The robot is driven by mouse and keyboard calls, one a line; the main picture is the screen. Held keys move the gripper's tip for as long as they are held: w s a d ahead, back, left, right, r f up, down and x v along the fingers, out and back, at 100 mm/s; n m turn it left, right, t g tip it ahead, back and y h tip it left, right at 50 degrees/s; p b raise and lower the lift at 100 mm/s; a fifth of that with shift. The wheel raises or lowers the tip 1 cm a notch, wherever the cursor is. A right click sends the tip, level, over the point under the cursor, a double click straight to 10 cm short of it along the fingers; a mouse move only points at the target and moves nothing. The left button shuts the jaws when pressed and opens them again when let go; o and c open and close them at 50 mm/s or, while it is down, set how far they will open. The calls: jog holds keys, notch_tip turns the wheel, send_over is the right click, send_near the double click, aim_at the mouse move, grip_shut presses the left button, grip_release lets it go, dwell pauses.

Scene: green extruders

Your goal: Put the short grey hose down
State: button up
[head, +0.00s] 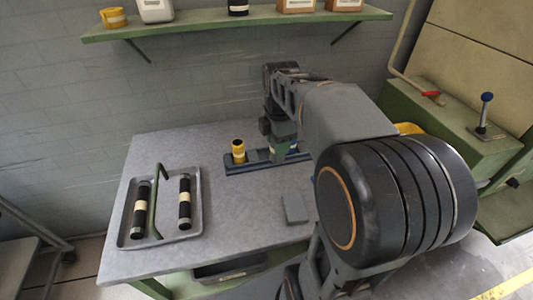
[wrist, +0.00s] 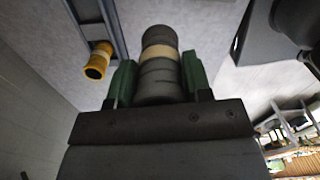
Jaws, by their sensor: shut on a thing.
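My gripper (wrist: 158,80) is shut on the short grey hose (wrist: 160,50), which has a beige band around its middle. In the wrist view the green fingers press on its two sides. In the head view my gripper (head: 281,150) is over the right part of the blue rack (head: 238,168); the hose is hidden or too small to make out there. A yellow hose piece (head: 238,150) stands upright in the left part of the rack. It also shows left of the held hose in the wrist view (wrist: 98,60).
A grey tray (head: 122,236) on the table's left holds two dark banded hoses (head: 140,208) and a green bent rod (head: 155,205). A grey block (head: 294,208) lies near the front. The table (head: 250,215) is bare between tray and block. A green shelf (head: 215,24) hangs above.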

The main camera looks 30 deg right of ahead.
jog(key=shift+m, duration=0.8)
jog(key=w+d+f, duration=0.1)
jog(key=w+f, duration=0.2)
jog(key=w, duration=0.1)
jog(key=w+d+f+p, duration=0.1)
jog(key=w+f, duration=0.2)
jog(key=w, duration=0.2)
jog(key=w+f, duration=0.3)
jog(key=w, duration=0.1)
jog(key=shift+w+d+f+p, duration=0.2)
jog(key=shift+d+f+p, duration=0.1)
jog(key=shift+d+p, duration=0.1)
jog(key=shift+w+f, duration=0.15)
jog(key=shift+f, duration=1.5)
